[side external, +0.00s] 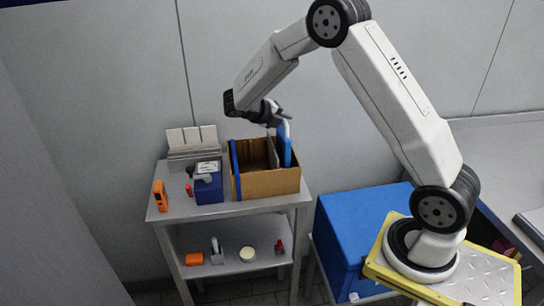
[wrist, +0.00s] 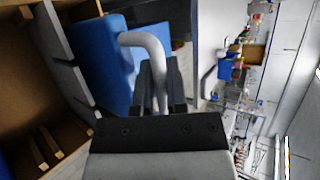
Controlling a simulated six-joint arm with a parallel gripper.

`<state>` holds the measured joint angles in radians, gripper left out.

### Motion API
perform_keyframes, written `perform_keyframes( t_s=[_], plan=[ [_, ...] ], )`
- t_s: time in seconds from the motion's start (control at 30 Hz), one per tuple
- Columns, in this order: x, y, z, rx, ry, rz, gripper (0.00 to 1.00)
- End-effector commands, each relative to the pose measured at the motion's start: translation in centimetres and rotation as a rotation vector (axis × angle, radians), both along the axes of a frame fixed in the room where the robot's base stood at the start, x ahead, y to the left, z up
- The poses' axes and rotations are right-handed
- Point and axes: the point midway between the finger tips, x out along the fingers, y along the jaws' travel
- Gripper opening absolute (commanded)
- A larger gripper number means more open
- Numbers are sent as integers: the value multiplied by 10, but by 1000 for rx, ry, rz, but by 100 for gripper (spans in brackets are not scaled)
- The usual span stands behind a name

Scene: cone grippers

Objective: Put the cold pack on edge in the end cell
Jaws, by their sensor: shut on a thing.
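The cold pack is a blue slab (side external: 285,147) with a pale handle, and it hangs on edge over the right end of the cardboard box (side external: 270,184). Its lower edge is hidden behind the box's front wall, so I cannot tell how deep it sits. My gripper (side external: 277,118) is shut on the handle above the pack. In the wrist view the pale handle (wrist: 148,42) runs between my dark fingers (wrist: 160,88), with the blue pack (wrist: 98,45) to the left. A grey divider (wrist: 66,62) stands beside the pack; it also shows in the side view (side external: 272,152).
Another blue slab (side external: 235,168) stands at the box's left end. Left of the box are a small blue box (side external: 208,189), an orange device (side external: 160,196) and a pale rack (side external: 193,146) on the metal cart (side external: 226,209). A large blue chest (side external: 345,235) stands at right.

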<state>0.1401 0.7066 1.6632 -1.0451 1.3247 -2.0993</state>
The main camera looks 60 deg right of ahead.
Motion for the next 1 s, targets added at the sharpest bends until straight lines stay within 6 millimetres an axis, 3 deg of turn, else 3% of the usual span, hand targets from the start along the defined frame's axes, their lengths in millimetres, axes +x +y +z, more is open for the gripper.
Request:
perform_keyframes(
  t_s=[0.17, 0.57, 1.0],
  plan=[
    [0, 0, -2, 0, 0, 1, 0],
    [0, 0, -36, -2, 0, 1, 0],
    [0, 0, -40, -1, -1, 2, 0]
  ],
)
